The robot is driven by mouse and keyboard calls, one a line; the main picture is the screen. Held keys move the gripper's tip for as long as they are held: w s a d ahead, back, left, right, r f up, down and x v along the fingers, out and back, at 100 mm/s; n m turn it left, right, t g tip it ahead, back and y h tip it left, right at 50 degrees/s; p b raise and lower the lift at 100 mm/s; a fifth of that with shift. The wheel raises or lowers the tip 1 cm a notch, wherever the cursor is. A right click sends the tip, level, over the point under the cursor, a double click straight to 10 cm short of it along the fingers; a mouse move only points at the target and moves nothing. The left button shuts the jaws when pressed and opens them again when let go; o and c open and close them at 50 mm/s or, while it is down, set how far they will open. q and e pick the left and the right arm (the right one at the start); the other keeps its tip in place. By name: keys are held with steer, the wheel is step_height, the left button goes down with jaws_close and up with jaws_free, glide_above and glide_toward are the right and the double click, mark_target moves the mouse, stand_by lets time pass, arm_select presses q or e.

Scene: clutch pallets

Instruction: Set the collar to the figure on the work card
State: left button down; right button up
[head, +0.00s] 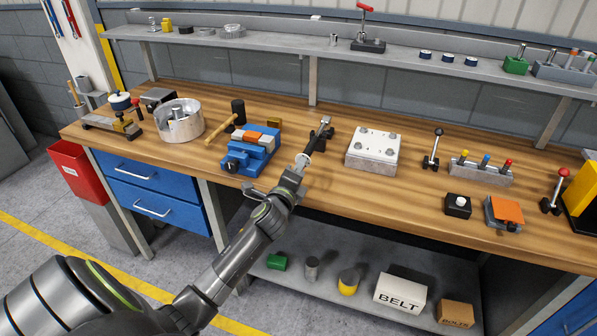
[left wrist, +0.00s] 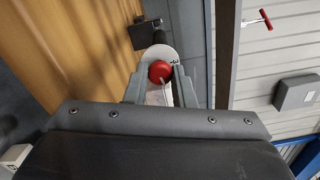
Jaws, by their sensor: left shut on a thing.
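My left gripper (head: 302,163) reaches over the middle of the bench and points away from me. In the left wrist view its fingers (left wrist: 160,88) are shut on a red round-ended part (left wrist: 160,71). A pale disc (left wrist: 159,52) with small dark marks, which looks like the collar, sits just beyond the red part; its figures are too small to read. A dark shaft and dark mount (left wrist: 145,33) continue behind it. In the head view this dark device (head: 322,132) stands beyond my gripper, partly hidden by it. I cannot make out a work card. My right gripper is out of view.
A blue vise (head: 250,153) stands close left of my gripper, with a mallet (head: 226,122) behind it. A metal block with bolts (head: 373,150) stands to the right, then a black-knobbed lever (head: 433,150). The shelf (head: 290,44) runs above the back. Bare bench lies in front of the block.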

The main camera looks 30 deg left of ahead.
arm_select(q)
steer(key=n+b, duration=0.1)
steer(key=n, duration=0.4)
steer(key=shift+n, duration=0.3)
stand_by(0.4)
steer(key=c, duration=1.2)
jaws_free()
steer(key=b+v, duration=0.2)
steer(key=v, duration=1.5)
steer(key=shift+s+d, duration=0.15)
steer(key=shift+s, duration=0.05)
steer(key=shift+r, duration=0.1)
